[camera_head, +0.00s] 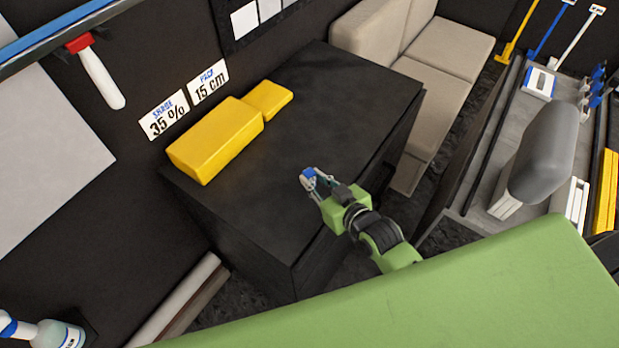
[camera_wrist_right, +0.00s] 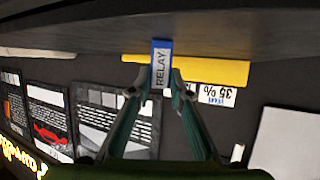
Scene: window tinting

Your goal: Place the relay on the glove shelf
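The relay (camera_wrist_right: 161,66) is a small blue block with a pale face reading "RELAY". My right gripper (camera_wrist_right: 162,84) is shut on it, with the fingertips on either side. In the head view the right gripper (camera_head: 312,180) and the blue relay (camera_head: 308,174) show over the front part of a black cabinet's top (camera_head: 330,105). I cannot tell the height of the relay above that top. No shelf is marked as the glove shelf, so I cannot tell which surface it is. My left gripper is not in view.
The rest of the top is bare. A beige seat (camera_head: 435,90) stands behind; a grey cart (camera_head: 470,190) with tools is at right.

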